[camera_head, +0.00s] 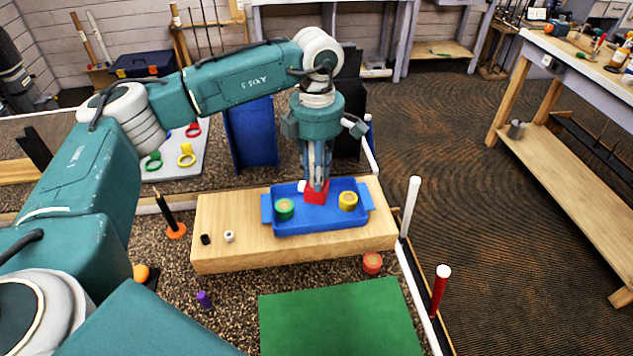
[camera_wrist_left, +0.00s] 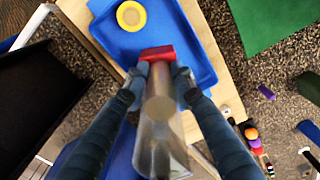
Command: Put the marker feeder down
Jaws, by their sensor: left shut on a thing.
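My left gripper (camera_head: 318,180) points down over the blue tray (camera_head: 322,224) on the wooden block. It is shut on what I take to be the marker feeder, a grey tube (camera_wrist_left: 160,110) with a red end (camera_wrist_left: 157,53). In the head view the red part (camera_head: 316,196) shows below the fingertips, within the tray's outline. Whether it touches the tray floor I cannot tell. In the tray, a green round piece (camera_head: 284,208) lies to its left and a yellow one (camera_head: 348,201) to its right. My right gripper is not in view.
The wooden block (camera_head: 225,255) also bears a small black piece (camera_head: 205,239) and a white one (camera_head: 229,236). A red round piece (camera_head: 372,263) and a green mat (camera_head: 335,318) lie in front. White (camera_head: 410,205) and red (camera_head: 440,290) posts stand at right.

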